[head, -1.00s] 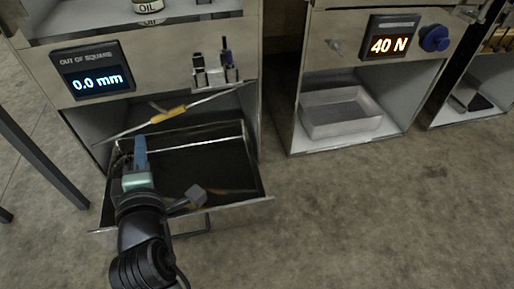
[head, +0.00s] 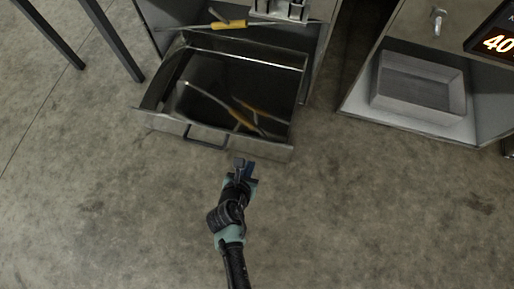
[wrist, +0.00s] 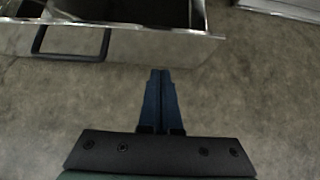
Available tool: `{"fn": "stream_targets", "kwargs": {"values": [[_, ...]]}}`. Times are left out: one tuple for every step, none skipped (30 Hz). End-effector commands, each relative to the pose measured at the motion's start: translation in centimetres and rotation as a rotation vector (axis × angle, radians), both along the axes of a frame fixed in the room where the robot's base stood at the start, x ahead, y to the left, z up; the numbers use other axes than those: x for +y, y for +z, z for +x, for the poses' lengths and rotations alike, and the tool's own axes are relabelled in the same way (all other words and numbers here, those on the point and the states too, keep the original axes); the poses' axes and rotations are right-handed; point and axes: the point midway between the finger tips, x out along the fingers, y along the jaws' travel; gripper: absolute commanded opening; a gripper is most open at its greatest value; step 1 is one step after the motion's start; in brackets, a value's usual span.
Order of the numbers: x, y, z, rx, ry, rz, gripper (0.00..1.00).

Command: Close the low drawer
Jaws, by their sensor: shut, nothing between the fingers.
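The low drawer (head: 270,149) is pulled well out of the cabinet in the head view, with a dark interior and a shiny metal front. Its dark bar handle (head: 207,137) is on the front face, left of my gripper. My gripper (head: 245,163) is shut and empty, just in front of the drawer's front, right of the handle. In the wrist view the drawer front (wrist: 160,42) crosses the top, with the handle (wrist: 70,44) at upper left. My gripper's blue fingers (wrist: 160,75) are together and point at the front, with a small gap showing floor.
A yellow-handled tool (head: 228,25) lies across the cabinet opening above the drawer. Orange-handled items (head: 245,118) show inside the drawer. A grey tray (head: 420,85) sits in the open bay to the right. Dark legs (head: 112,38) stand at left. The floor in front is clear.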

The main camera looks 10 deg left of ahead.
Motion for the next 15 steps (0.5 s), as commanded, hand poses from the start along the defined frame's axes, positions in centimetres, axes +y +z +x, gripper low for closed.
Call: {"fn": "stream_targets", "kwargs": {"values": [[0.1,-1.4,0.8,-0.002,-0.001,0.001,0.00],[0.0,-1.7,1.1,-0.002,-0.001,0.003,0.00],[0.0,-2.2,1.7,-0.002,-0.001,0.003,0.00],[0.0,-2.6,2.0,-0.002,-0.001,0.002,0.00],[0.0,-2.9,2.4,-0.002,-0.001,0.002,0.00],[0.0,-3.4,2.9,-0.002,-0.002,0.003,0.00],[-0.1,-3.7,3.2,-0.001,-0.002,0.002,0.00],[0.0,-4.0,3.5,-0.001,-0.001,0.003,0.00],[0.0,-3.7,4.4,-0.005,-0.002,0.005,0.00],[-0.1,-3.6,4.8,-0.005,-0.003,0.004,0.00],[0.0,-3.6,5.2,-0.004,-0.003,0.006,0.00],[-0.1,-3.5,5.7,-0.003,-0.002,0.005,0.00],[-0.1,-3.5,6.0,-0.003,-0.001,0.004,0.00],[-0.1,-3.4,6.2,-0.003,-0.001,0.004,0.00],[-0.1,-3.3,6.6,-0.003,-0.001,0.003,0.00]]}}
